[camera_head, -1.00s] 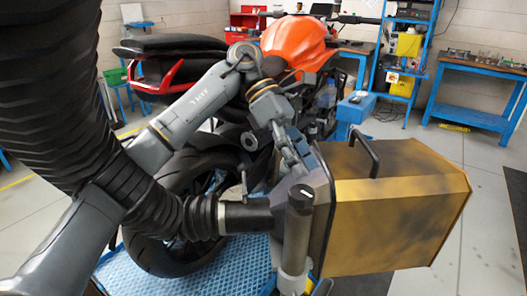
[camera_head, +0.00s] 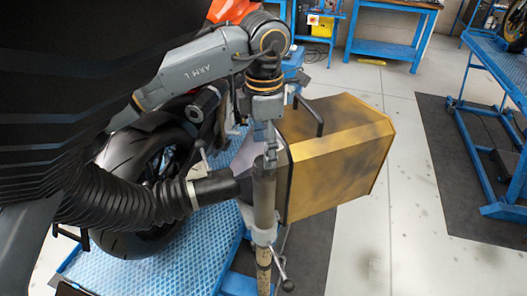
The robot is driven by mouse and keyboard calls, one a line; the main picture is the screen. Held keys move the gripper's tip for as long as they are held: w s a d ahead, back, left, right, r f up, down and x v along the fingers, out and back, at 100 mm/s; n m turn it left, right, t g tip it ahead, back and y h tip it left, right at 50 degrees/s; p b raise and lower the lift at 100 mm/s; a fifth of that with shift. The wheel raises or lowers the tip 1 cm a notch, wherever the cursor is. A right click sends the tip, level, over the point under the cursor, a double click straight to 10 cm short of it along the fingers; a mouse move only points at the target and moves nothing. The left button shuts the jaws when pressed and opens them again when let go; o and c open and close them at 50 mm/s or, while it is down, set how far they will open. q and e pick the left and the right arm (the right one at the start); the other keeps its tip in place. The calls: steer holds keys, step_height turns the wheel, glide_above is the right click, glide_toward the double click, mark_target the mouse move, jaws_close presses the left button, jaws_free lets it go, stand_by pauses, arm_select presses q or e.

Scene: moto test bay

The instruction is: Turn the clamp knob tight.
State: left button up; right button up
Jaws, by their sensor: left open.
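My left arm comes in from the upper left, and its gripper (camera_head: 266,143) points down beside the top of an upright post (camera_head: 264,198). The gripper is open; its fingers are thin and partly merge with the post and the box behind. A pale collar (camera_head: 263,235) sits around the post below. A small lever with a dark ball end (camera_head: 288,285) sticks out under the collar, apart from the gripper. I cannot tell for certain which part is the clamp knob. My right gripper is not in view.
A gold box (camera_head: 340,150) with a black handle (camera_head: 312,115) stands right of the post. A black ribbed hose (camera_head: 120,197) runs into it from the left, past the motorcycle's rear wheel (camera_head: 145,160). A blue lift platform (camera_head: 185,250) lies below.

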arm_select(q)
step_height(320, 180, down, 3)
steer(key=shift+r+p, duration=0.2)
steer(key=shift+p, duration=0.15)
steer(key=shift+f, duration=0.7)
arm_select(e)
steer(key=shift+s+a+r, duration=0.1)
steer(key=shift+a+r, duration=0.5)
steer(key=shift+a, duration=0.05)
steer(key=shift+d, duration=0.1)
